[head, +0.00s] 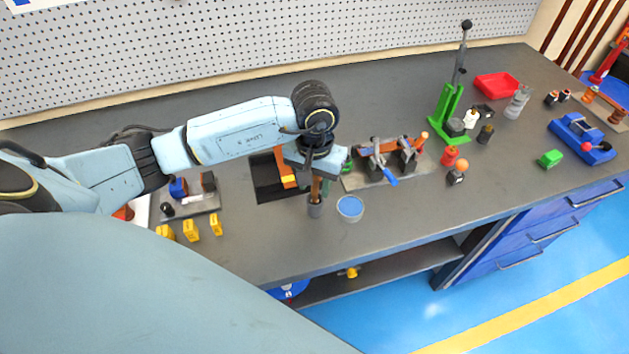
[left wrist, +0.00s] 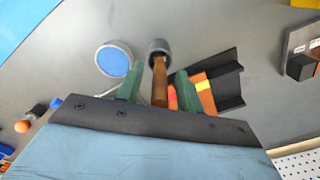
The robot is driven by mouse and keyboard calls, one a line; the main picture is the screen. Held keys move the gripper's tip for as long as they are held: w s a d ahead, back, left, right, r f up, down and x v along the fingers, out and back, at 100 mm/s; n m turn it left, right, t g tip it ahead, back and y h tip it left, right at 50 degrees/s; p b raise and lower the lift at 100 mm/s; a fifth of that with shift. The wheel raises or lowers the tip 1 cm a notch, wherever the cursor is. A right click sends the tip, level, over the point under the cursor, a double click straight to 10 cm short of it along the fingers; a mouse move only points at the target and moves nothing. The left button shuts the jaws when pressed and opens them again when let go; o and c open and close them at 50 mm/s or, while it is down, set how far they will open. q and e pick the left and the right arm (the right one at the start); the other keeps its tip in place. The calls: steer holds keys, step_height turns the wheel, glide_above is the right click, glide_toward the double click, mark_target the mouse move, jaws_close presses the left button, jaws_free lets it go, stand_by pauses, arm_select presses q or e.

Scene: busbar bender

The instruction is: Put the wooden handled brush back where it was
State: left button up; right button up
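The wooden handled brush (left wrist: 160,82) stands with its brown handle up and its lower end in a small grey cup (head: 315,209). In the head view, its handle shows just above the cup. The cup also shows in the left wrist view (left wrist: 158,46). My left gripper (head: 318,182) points down over the cup. In the left wrist view its two green fingers (left wrist: 157,88) stand on either side of the handle, with gaps visible, so it looks open around the handle. The brush's bristles are hidden. My right gripper is not in view.
A round blue-topped dish (head: 350,208) sits right of the cup. A black tray (head: 268,180) with an orange item lies behind. A clamp fixture (head: 390,165) stands to the right, yellow blocks (head: 190,230) to the left.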

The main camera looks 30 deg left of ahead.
arm_select(q)
steer(key=shift+r, duration=0.1)
step_height(320, 180, up, 12)
steer(key=shift+r, duration=0.1)
stand_by(0.4)
